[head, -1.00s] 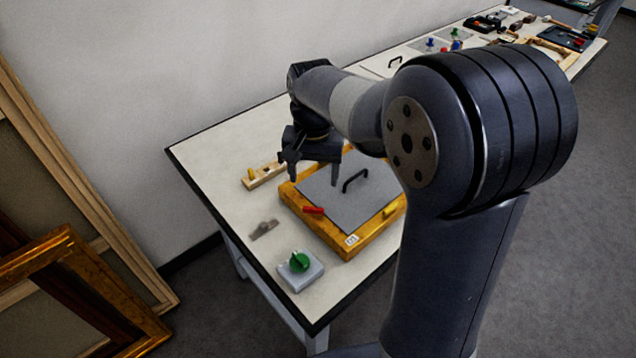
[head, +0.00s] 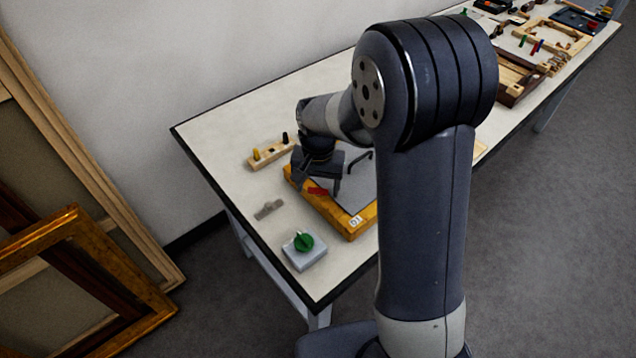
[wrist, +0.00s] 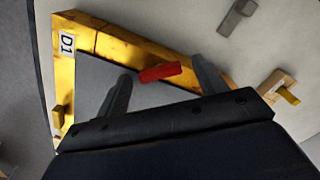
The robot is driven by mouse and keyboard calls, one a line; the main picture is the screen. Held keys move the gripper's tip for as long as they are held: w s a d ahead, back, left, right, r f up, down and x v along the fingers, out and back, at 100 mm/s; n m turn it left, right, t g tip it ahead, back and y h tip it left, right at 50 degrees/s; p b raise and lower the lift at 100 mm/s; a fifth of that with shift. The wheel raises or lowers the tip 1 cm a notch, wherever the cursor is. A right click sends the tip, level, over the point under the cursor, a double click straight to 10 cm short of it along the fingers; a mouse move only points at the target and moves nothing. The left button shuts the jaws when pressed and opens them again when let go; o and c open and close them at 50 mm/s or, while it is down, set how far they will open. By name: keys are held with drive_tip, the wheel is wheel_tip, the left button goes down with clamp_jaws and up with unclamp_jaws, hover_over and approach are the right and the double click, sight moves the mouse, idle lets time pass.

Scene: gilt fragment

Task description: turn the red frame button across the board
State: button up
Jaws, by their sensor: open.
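The gilt frame (head: 350,229) lies flat on the bench with a grey board (head: 362,185) inside it. The red frame button (head: 318,191) sits at the frame's rail near the board's edge. In the wrist view the red button (wrist: 160,73) lies slanted to the rail, its left end at or just over the board's edge. My gripper (head: 318,184) is open at the button. In the wrist view its fingers (wrist: 160,76) stand on either side of the button, with gaps; contact does not show. My arm hides the right part of the frame.
A black handle (head: 361,156) rises from the board. A wooden block with pegs (head: 270,153) stands behind the frame. A grey metal piece (head: 268,209) and a grey box with a green knob (head: 304,242) lie left and in front. Bare bench surrounds them.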

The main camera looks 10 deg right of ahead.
drive_tip(key=shift+c, duration=0.2)
drive_tip(key=c, duration=0.9)
drive_tip(key=shift+c, duration=0.2)
drive_tip(key=n+b, duration=0.1)
drive_tip(key=n, duration=0.3)
drive_tip(key=shift+n, duration=0.4)
drive_tip(key=n, duration=0.4)
drive_tip(key=shift+n+b, duration=0.3)
drive_tip(key=shift+n, duration=0.1)
drive_tip(key=o, duration=1)
